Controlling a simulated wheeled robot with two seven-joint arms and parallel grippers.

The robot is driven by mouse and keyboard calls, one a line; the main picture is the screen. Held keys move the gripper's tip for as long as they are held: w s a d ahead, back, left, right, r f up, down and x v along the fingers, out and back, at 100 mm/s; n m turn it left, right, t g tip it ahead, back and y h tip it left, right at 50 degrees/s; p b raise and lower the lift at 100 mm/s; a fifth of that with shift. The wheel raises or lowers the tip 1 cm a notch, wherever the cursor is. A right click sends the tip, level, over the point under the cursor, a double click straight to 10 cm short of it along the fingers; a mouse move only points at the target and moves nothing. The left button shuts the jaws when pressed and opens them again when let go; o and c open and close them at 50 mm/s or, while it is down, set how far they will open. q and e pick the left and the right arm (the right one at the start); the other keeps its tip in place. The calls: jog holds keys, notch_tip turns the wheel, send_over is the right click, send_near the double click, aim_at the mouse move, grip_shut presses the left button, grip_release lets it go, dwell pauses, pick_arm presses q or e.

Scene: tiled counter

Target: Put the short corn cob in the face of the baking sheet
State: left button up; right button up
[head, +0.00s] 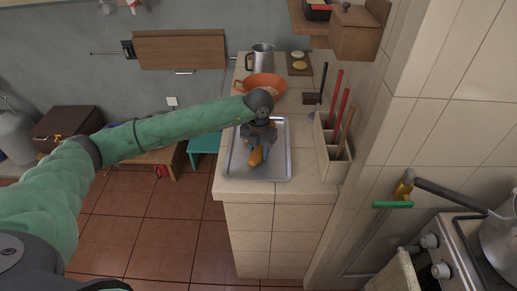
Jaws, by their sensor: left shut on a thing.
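The short corn cob (256,156) is yellow-orange and sits in the fingers of my left gripper (257,148). The gripper is shut on it and points down, with the arm coming in from the left. The grey metal baking sheet (276,168) lies on the tiled counter, directly below the cob in the picture. I cannot tell whether the cob touches the sheet. The gripper hides the sheet's middle and part of the cob. My right gripper is not in view.
An orange bowl (262,82) and a metal jug (261,58) stand behind the sheet. A board with round yellow pieces (299,65) lies at the back. A divided holder (330,160) with long-handled utensils stands right of the sheet, against the wall. A stove (470,250) is at lower right.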

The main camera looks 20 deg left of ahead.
pick_arm(q)
jog(key=shift+f, duration=0.1)
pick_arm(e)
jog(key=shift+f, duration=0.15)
pick_arm(q)
jog(key=shift+f, duration=0.1)
jog(key=o, duration=1.1)
jog(key=shift+c, duration=0.2)
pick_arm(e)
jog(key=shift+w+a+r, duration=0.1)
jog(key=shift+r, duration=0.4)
